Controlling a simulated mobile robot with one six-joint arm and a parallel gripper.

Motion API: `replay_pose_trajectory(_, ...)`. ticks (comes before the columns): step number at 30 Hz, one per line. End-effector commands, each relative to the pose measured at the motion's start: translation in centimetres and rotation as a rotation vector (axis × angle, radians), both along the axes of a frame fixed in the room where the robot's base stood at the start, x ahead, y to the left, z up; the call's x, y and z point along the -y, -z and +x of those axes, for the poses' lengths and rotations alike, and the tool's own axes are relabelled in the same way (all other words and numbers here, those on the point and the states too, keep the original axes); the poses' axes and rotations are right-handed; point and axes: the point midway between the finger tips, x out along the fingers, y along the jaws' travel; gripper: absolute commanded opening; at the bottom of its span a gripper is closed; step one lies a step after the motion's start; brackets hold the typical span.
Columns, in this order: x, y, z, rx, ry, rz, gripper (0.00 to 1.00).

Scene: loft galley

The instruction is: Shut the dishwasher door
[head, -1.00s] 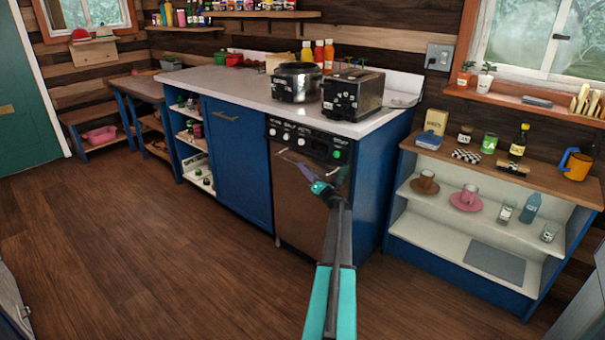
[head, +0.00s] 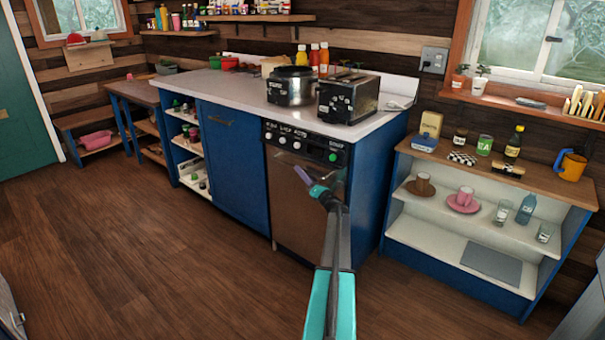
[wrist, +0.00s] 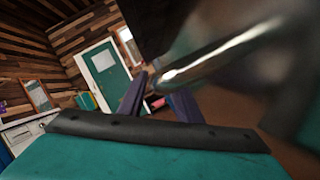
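The dishwasher (head: 306,140) is under the white counter, at the right end of the blue cabinets. Its brown-grey door (head: 290,215) stands upright below the black control panel and looks about flush with the front. I cannot tell whether it is fully latched. My gripper (head: 303,176) is in front of the upper part of the door, and my arm covers part of it. In the wrist view, the purple fingers of my gripper (wrist: 156,101) are apart with nothing held between them. A blurred shiny bar and a dark surface are close on the right there; contact is unclear.
A pot (head: 291,86) and a black toaster (head: 347,97) stand on the counter above. An open shelf (head: 480,215) with cups and bottles stands to the right. The wooden floor (head: 130,250) at left is clear.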

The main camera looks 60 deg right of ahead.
Motion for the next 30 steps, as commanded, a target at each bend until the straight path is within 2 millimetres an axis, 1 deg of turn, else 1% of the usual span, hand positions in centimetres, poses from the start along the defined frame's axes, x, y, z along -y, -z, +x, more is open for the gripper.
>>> replay_pose_trajectory(1, 0.4, 0.2, -0.9, -0.001, 0.013, 0.004, 0.31)
replay_pose_trajectory(5, -0.1, 0.7, -2.2, -0.002, 0.012, 0.004, 0.31)
replay_pose_trajectory(11, -1.2, 1.5, -4.6, -0.001, 0.007, 0.002, 0.31)
replay_pose_trajectory(21, -3.0, 3.1, -9.4, 0.0, 0.002, 0.002, 0.31)
replay_pose_trajectory(27, -3.7, 3.9, -11.5, 0.001, 0.001, 0.001, 0.31)
replay_pose_trajectory(30, -3.9, 4.1, -12.0, 0.001, -0.001, 0.002, 0.31)
